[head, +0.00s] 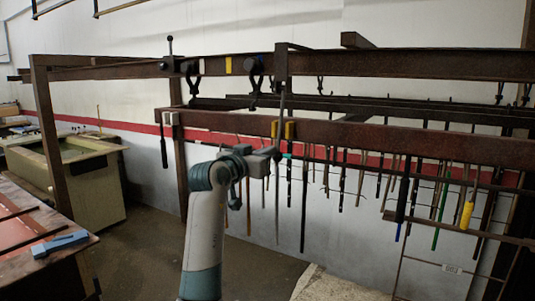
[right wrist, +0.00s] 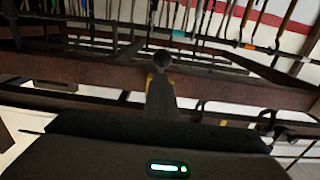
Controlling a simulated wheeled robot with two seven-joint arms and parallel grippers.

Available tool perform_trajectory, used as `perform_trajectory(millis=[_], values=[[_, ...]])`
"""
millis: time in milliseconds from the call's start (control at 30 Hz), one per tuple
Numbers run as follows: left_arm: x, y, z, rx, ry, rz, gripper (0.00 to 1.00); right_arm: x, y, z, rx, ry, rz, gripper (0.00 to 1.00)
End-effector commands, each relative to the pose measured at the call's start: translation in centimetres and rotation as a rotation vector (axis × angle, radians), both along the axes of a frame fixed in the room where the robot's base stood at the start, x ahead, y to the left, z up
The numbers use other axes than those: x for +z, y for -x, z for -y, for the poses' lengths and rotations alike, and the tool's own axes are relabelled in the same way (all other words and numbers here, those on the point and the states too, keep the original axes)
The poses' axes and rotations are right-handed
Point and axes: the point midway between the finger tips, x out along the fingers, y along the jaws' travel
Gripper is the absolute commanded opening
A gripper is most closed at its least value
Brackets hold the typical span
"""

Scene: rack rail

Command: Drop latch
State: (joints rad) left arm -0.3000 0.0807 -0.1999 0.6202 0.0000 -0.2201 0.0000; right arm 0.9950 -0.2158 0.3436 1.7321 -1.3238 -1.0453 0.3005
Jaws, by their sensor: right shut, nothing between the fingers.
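My right gripper (head: 272,152) is shut and empty, just below the lower rusty rail (head: 225,123) in the head view. In the right wrist view its shut grey fingers (right wrist: 161,88) point at the rail, with a dark round knob (right wrist: 162,58) right at their tips. I cannot tell whether they touch. Yellow pieces (head: 290,130) sit on the rail by a thin upright rod (head: 282,106). Another lever with a dark ball top (head: 169,45) stands upright on the upper rail at the left. Which of these is the latch is unclear. My left gripper is out of view.
Many long tools (head: 303,200) hang behind and right of my gripper, including one with a yellow handle (head: 466,215). A rusty post (head: 53,140) stands at the left.

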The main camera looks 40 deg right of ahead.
Motion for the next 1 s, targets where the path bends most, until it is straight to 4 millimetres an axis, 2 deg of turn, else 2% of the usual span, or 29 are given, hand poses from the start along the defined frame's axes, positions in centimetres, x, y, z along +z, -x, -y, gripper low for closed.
perform_trajectory(millis=[200,1000], values=[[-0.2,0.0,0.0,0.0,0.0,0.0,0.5,0.0,-0.3,0.7,0.0,0.001,0.001,0.0],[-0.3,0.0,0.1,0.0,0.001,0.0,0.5,-0.1,-0.7,1.6,0.0,0.0,0.0,0.0]])
